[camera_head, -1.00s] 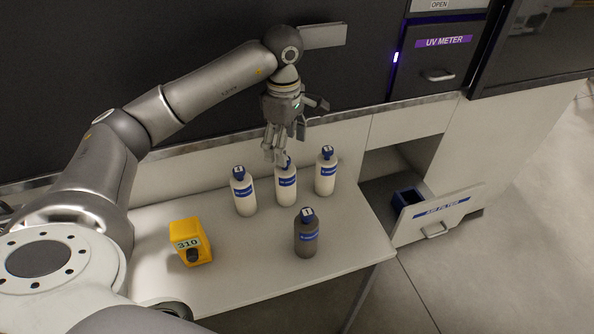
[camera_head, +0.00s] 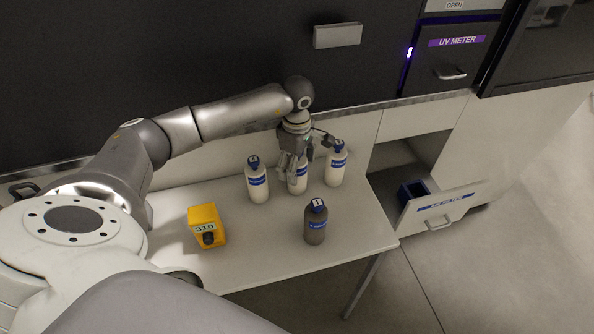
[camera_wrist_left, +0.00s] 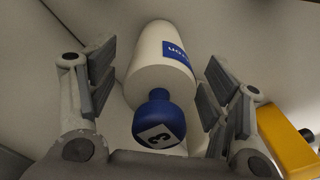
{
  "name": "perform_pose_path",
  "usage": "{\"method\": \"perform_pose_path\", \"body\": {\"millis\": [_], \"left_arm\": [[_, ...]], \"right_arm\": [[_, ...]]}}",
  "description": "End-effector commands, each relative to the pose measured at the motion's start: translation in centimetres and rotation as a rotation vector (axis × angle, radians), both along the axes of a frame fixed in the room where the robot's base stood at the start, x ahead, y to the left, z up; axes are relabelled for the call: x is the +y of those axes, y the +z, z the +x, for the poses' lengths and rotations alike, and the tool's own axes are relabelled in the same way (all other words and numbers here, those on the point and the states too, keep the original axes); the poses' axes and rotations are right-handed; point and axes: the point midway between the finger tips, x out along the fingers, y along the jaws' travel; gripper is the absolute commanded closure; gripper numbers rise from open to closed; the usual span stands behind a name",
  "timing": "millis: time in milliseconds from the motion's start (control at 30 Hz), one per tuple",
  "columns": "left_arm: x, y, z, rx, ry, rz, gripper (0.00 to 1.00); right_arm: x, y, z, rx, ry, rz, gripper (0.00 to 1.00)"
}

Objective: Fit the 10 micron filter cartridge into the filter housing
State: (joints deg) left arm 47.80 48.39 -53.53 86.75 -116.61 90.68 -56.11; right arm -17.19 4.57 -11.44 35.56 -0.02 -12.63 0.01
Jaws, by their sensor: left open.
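Three white bottle-shaped cartridges with blue caps and blue labels stand on the white table: left (camera_head: 257,184), middle (camera_head: 299,186) and right (camera_head: 336,168). A grey cartridge (camera_head: 316,228) stands in front of them. I cannot read the micron sizes. My left gripper (camera_head: 292,172) is open at the middle cartridge and partly hides it. In the left wrist view, that cartridge (camera_wrist_left: 160,62) shows between the open fingers (camera_wrist_left: 158,92), its blue cap marked 3, and the fingers look apart from it. A dark blue square holder (camera_head: 413,192) sits in the open drawer; I cannot tell whether it is the filter housing. My right gripper is not seen.
A yellow device (camera_head: 207,226) marked 310 stands on the table at left. The open drawer (camera_head: 440,212), labelled AIR FILTER, is right of the table. A UV METER panel (camera_head: 447,66) is above. The table front is clear between the yellow device and grey cartridge.

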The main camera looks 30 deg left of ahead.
Motion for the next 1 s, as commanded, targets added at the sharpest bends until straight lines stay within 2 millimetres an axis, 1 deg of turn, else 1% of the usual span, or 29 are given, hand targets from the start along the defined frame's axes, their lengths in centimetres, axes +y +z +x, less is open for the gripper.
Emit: {"method": "perform_pose_path", "body": {"millis": [133,500,567,733,833,967,1000], "left_arm": [[0.0,0.0,0.0,0.0,0.0,0.0,0.27],[0.0,0.0,0.0,0.0,0.0,-0.001,0.75],[0.0,0.1,0.0,-0.001,0.0,-0.001,0.81],[0.0,0.1,0.0,-0.001,0.0,-0.001,0.81],[0.0,0.4,0.1,-0.003,0.0,-0.002,0.81],[0.0,2.1,0.2,-0.007,0.0,0.0,0.81],[0.0,2.9,0.2,-0.008,-0.001,-0.001,0.81]], "right_arm": [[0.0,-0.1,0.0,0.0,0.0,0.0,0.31],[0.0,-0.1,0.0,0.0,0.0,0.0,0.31],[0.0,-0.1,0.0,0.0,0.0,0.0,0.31],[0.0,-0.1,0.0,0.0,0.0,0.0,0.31],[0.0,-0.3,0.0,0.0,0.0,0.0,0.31],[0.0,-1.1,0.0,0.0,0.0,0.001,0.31],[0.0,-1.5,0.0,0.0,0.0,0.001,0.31]]}}
